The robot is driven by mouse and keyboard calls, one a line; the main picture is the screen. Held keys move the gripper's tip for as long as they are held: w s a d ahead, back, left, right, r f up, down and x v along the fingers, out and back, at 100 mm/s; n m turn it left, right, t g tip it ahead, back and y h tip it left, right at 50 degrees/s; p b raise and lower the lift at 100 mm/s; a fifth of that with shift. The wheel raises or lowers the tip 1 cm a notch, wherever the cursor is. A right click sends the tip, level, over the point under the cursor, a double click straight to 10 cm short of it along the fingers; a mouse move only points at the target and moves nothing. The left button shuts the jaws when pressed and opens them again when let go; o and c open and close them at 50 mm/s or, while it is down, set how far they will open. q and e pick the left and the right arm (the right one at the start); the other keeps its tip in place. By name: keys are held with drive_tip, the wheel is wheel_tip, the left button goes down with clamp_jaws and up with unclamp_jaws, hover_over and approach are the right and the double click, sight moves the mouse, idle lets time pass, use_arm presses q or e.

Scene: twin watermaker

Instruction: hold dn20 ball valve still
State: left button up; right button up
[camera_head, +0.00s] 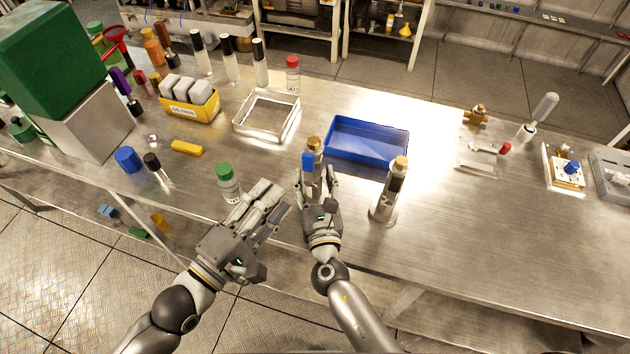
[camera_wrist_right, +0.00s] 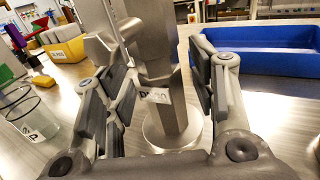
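The DN20 ball valve (camera_head: 313,148), brass-topped with a blue part, sits upright on a grey stand on the metal bench. In the right wrist view a grey metal stand (camera_wrist_right: 174,118) with a partly hidden label, apparently "DN20", stands between my right gripper's fingers (camera_wrist_right: 165,85). My right gripper (camera_head: 316,180) is open around it, with a small gap visible at the right finger; contact at the left finger is unclear. The valve's top is outside the wrist view. My left gripper (camera_head: 270,197) is left of the valve, apart from it; its finger gap is unclear.
A second brass-topped valve on a stand (camera_head: 384,205) is close on the right. A blue tray (camera_head: 367,154) lies behind. A green-capped bottle (camera_head: 228,182) stands by my left gripper. A clear tray (camera_head: 262,130) and a yellow box (camera_head: 180,107) are further left. The bench front right is clear.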

clamp_jaws()
idle(0.5)
idle(0.3)
drive_tip(key=shift+o, duration=0.7)
unclamp_jaws()
clamp_jaws()
idle(0.8)
